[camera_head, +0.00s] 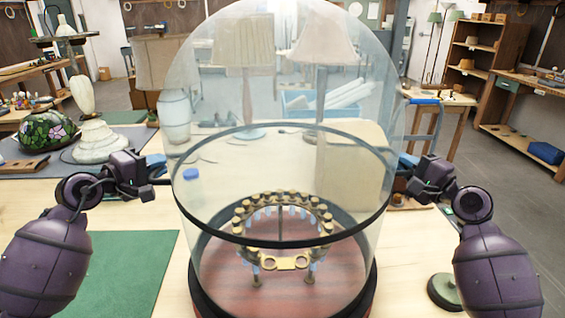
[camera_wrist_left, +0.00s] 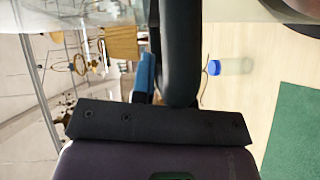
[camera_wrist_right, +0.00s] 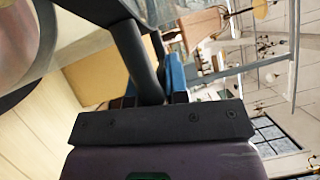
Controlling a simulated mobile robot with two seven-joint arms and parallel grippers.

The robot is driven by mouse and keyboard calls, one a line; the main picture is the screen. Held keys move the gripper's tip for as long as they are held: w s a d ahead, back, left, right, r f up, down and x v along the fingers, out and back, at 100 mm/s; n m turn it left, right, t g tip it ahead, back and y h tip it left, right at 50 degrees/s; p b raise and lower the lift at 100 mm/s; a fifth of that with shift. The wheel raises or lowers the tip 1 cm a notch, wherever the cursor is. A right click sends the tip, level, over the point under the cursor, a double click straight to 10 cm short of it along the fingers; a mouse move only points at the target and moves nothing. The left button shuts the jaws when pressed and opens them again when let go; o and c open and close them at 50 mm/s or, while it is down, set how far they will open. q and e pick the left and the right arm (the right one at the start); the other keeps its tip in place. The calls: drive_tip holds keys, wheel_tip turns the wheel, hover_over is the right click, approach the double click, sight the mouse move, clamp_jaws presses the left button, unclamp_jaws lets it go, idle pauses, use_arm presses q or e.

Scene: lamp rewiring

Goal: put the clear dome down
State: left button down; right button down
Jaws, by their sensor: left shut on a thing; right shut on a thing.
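The clear dome (camera_head: 285,95) stands upright in the middle of the head view, with a dark band (camera_head: 300,240) around it. My left gripper (camera_head: 155,170) is shut on a dark bar at the dome's left side, and the bar shows in the left wrist view (camera_wrist_left: 180,50). My right gripper (camera_head: 408,172) is shut on the matching bar at the right, also in the right wrist view (camera_wrist_right: 137,55). Below is a round reddish wooden base (camera_head: 225,270) with a dark rim. A brass ring fixture (camera_head: 280,262) shows through the glass.
A green mat (camera_head: 130,270) lies on the pale table at left. A stained-glass shade (camera_head: 48,137) and a white lamp base (camera_head: 98,140) stand behind it. A small blue-capped jar (camera_head: 192,174) and a cardboard-coloured box (camera_head: 355,165) are behind the dome. A round green piece (camera_head: 443,290) is at right.

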use_arm(q)
drive_tip(key=shift+a, duration=0.1)
